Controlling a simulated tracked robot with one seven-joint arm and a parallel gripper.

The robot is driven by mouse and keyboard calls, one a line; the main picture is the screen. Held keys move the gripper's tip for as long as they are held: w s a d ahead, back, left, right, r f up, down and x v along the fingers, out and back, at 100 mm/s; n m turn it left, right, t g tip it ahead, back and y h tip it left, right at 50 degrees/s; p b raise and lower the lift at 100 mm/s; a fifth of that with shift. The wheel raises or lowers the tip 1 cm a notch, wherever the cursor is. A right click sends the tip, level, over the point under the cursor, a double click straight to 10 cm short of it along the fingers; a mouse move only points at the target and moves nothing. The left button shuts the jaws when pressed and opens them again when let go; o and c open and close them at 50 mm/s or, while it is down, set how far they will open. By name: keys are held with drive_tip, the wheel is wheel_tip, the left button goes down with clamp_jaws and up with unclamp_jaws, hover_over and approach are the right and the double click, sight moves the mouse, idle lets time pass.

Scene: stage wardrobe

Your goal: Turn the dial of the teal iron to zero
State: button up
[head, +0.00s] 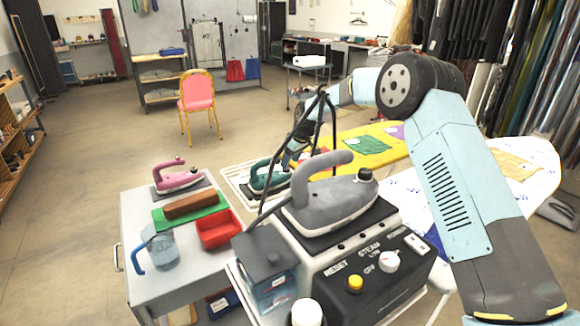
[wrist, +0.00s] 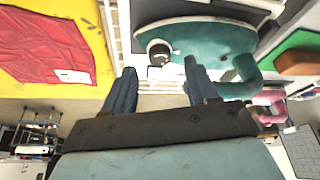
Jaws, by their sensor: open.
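The teal iron (head: 262,180) rests on a white rack behind the grey iron in the head view, its right part hidden. In the wrist view its teal body (wrist: 210,40) fills the upper middle, with the handle curving down at the right. A small round dial (wrist: 159,49) with a dark rim and pale face sits at the iron's left end. My gripper (wrist: 160,72) is open and empty, its two blue fingers pointing toward the dial, which appears between and just beyond the tips. Contact cannot be told. The dial's setting is unreadable.
A grey iron (head: 335,203) stands on a steam station (head: 370,277) in front, with dark hoses rising past my arm. A pink iron (head: 178,178), red tray (head: 219,231) and clear jug (head: 161,247) are on the left cart. A yellow board (head: 388,155) lies right of the teal iron.

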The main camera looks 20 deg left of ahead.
sight(288, 169)
drive_tip(key=shift+x, duration=1.75)
